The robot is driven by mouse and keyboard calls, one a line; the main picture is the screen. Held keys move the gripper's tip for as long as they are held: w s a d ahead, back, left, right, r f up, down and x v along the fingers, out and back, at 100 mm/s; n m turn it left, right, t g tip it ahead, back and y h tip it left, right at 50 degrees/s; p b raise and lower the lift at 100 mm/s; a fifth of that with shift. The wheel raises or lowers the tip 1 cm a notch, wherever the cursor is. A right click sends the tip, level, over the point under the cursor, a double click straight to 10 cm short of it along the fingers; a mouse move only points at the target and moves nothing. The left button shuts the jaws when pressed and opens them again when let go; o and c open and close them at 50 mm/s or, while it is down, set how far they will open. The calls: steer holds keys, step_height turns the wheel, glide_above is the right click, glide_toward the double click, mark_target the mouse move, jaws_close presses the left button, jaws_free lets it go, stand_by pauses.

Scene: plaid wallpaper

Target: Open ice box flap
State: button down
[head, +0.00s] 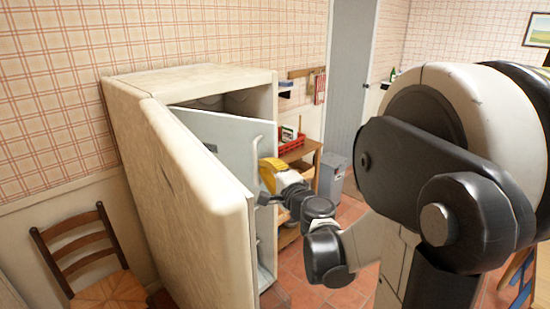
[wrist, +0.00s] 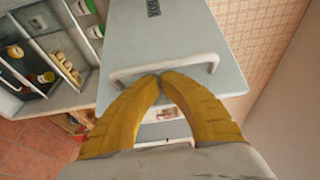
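The ice box flap (head: 215,135) is a pale panel inside the open fridge. It stands swung outward, with a dark gap behind its top edge. In the wrist view the flap (wrist: 165,32) fills the upper middle, with a white bar handle (wrist: 190,61) along its near edge. My gripper (wrist: 159,76) has yellow fingers whose tips meet at the handle bar. I cannot tell whether the bar is held between them or only touched. In the head view my gripper (head: 262,178) is at the flap's right edge, near the handle (head: 256,146), partly hidden by the arm.
A wooden chair (head: 85,250) is at left. A wooden shelf unit with a red basket (head: 292,143) and a grey bin (head: 333,175) stand beyond.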

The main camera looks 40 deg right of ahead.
steer(key=s+a, duration=0.2)
steer(key=a, duration=0.5)
steer(key=shift+s, duration=0.4)
steer(key=shift+r, duration=0.15)
